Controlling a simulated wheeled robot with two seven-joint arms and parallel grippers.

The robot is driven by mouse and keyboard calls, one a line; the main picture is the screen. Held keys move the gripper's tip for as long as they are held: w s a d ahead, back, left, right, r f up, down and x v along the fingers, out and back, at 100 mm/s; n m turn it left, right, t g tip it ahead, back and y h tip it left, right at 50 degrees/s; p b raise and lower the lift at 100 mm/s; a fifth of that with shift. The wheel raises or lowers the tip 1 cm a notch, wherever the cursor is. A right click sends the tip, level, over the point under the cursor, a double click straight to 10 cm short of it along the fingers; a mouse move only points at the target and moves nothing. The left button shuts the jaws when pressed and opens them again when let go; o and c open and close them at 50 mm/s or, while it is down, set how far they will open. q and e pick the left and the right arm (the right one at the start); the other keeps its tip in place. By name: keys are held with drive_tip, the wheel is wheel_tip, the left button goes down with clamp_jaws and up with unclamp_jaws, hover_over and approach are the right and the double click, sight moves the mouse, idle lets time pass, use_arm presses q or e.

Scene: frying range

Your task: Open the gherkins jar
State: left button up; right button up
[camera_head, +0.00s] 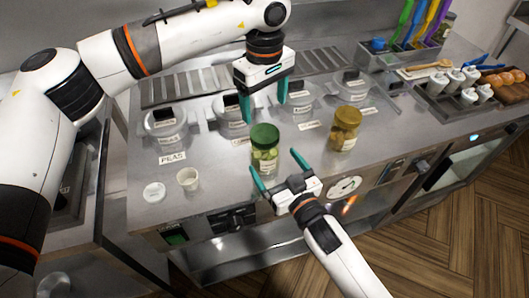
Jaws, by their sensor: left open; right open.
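A glass jar with a green lid (265,148) stands upright on the steel counter, with green pieces inside; it looks like the gherkins jar. Its label is too small to read. My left gripper (264,112) is open, pointing down above and behind the lid, with a finger to either side in the picture. My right gripper (277,172) is open in front of the jar, its fingers reaching toward the lower part of the glass. I cannot tell whether they touch it. The lid sits on the jar.
A second jar with a yellow-brown lid (345,128) stands to the right. A white lid (154,192) and a small cup (188,179) stand at the left. Lidded pots (166,124) line the back. A shaker tray (458,97) is at the right.

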sight(265, 133)
drive_tip(key=shift+x, duration=2.7)
drive_tip(key=shift+c, duration=0.4)
drive_tip(key=c, duration=1.8)
use_arm(q)
drive_tip(key=m, duration=0.3)
drive_tip(key=shift+m, duration=0.3)
use_arm(e)
drive_tip(key=shift+c, duration=0.3)
use_arm(q)
drive_tip(key=m, duration=0.3)
drive_tip(key=shift+m, duration=0.4)
drive_tip(key=m, duration=0.6)
drive_tip(key=shift+f, duration=4)
